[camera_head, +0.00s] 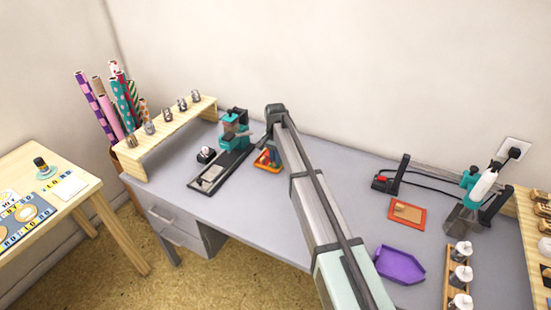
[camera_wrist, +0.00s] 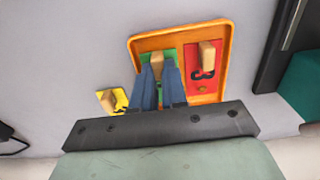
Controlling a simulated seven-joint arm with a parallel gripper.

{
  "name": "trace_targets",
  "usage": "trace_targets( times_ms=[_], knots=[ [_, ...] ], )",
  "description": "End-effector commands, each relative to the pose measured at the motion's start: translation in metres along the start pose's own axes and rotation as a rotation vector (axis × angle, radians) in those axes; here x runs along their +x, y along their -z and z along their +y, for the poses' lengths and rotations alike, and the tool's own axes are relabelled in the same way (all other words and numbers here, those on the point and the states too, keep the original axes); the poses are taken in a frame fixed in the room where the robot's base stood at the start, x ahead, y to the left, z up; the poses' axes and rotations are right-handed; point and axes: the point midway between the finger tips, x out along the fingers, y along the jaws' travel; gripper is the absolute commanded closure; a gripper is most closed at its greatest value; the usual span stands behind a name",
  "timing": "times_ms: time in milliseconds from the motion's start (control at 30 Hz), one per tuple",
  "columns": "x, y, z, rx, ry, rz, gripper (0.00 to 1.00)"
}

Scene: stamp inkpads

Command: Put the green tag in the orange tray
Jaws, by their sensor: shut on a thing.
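The orange tray (camera_wrist: 182,34) lies on the grey desk; in the head view the tray (camera_head: 266,170) is partly hidden by my arm. My gripper (camera_wrist: 158,72) is shut on the wooden handle of the green tag (camera_wrist: 144,59). The green tag shows within the tray's outline, on its left side. My fingers cover much of it, and I cannot tell whether it touches the tray floor. A red tag (camera_wrist: 204,72) with a wooden handle and black mark lies in the tray's right side.
A yellow tag (camera_wrist: 112,100) with a wooden handle lies outside the tray, to its left. A teal press (camera_head: 234,130) stands left of the tray in the head view. A purple tray (camera_head: 400,266) and a red-orange board (camera_head: 407,212) lie farther right.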

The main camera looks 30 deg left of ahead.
Motion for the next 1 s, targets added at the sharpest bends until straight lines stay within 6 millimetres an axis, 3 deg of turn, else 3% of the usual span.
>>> trace_targets(
  times_ms=[233,267,333,667,867,1000],
  knots=[
    [0.003,0.000,0.000,0.000,0.000,-0.001,1.00],
    [0.003,0.000,0.000,0.000,0.000,0.000,0.85],
    [0.003,0.000,0.000,0.000,0.000,0.000,0.78],
    [-0.001,0.000,0.000,0.000,0.000,0.000,0.77],
    [-0.023,0.000,0.000,0.000,0.001,0.001,0.77],
    [-0.050,0.000,0.000,0.000,0.001,0.001,0.77]
  ],
)
